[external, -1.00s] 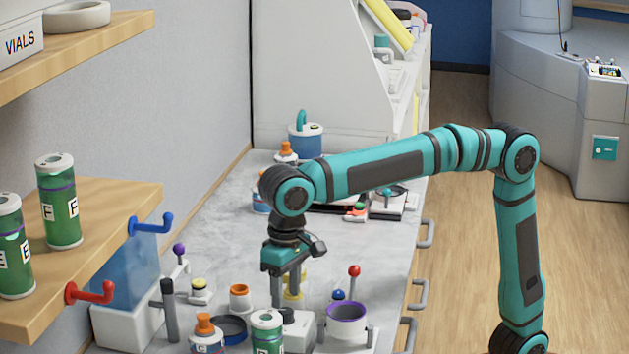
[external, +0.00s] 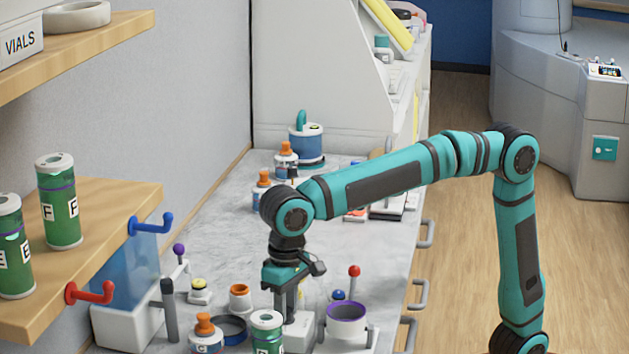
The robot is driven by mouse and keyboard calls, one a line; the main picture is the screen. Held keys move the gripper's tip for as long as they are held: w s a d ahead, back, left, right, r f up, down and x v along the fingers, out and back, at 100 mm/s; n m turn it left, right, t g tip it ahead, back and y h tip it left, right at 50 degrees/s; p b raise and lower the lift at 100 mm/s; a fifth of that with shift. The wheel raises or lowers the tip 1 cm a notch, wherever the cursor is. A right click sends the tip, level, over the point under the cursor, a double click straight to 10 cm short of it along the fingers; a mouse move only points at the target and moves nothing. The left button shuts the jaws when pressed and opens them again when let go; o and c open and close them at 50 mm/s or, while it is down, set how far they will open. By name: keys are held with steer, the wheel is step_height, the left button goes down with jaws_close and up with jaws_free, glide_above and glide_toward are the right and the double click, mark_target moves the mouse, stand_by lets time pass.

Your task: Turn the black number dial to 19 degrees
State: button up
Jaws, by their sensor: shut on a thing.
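My gripper (external: 287,312) points straight down at the bench's front part. Its fingers are shut on the black number dial, which sits on top of a small white block (external: 302,336). The fingers hide nearly all of the dial, and its numbers and pointer cannot be read from here. A green-labelled vial (external: 267,332) stands just in front of the block and partly covers it.
A purple-rimmed cup (external: 346,318) stands close to the right, with a red-knobbed lever (external: 354,272) behind it. An orange ring-topped part (external: 240,297), a dark round dish (external: 229,329) and an orange-capped bottle (external: 205,331) crowd the left. Clear bench (external: 225,240) lies behind.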

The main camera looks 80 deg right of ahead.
steer(key=shift+o, duration=0.2)
steer(key=shift+n, duration=0.3)
steer(key=n, duration=0.9)
stand_by(0.4)
steer(key=o, duration=1)
steer(key=shift+c, duration=0.2)
steer(key=shift+r, duration=0.1)
step_height(320, 180, up, 17)
steer(key=shift+w+d+r, duration=0.15)
steer(key=shift+w+d, duration=0.05)
steer(key=shift+d, duration=0.05)
